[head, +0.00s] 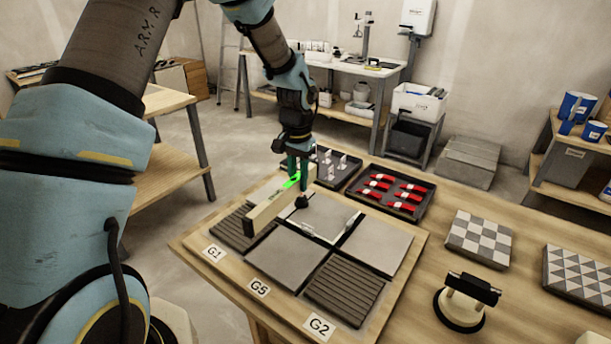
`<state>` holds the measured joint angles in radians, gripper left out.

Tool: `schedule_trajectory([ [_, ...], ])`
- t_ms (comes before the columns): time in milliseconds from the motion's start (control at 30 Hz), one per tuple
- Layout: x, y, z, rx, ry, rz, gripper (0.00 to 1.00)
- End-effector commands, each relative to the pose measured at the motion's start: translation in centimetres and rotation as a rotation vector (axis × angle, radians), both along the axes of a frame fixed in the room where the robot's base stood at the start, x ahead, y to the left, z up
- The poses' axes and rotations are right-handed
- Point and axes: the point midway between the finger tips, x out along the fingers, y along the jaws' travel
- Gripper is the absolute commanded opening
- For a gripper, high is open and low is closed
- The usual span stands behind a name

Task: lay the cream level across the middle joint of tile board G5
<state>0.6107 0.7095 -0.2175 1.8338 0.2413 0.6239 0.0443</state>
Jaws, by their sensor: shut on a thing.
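My gripper (297,168) is over the far left part of the tile board, shut on the cream level. The cream level (262,215) is a long bar with a bright green part near its far end. It extends from my gripper toward the lower left, over the tiles. I cannot tell whether it touches them. The tile board (225,267) carries grey plain tiles and dark ribbed tiles, with labels G1 (214,253), G5 (259,288) and G2 (319,327) along its front edge. The level and gripper hide part of the far left tiles.
A dark tray of red pieces (395,196) and a tray of small clear pieces (332,165) stand behind the board. A black-and-cream handled tool (463,300) and patterned tiles (479,239) lie to the right. A small black knob (301,202) is below my gripper.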

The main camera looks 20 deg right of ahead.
Motion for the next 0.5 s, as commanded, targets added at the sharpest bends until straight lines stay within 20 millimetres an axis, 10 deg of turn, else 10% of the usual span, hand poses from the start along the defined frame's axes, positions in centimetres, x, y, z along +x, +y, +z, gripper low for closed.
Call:
schedule_trajectory([
  [500, -1.0, -1.7, -1.9, 0.001, 0.0, -0.047, 0.0],
])
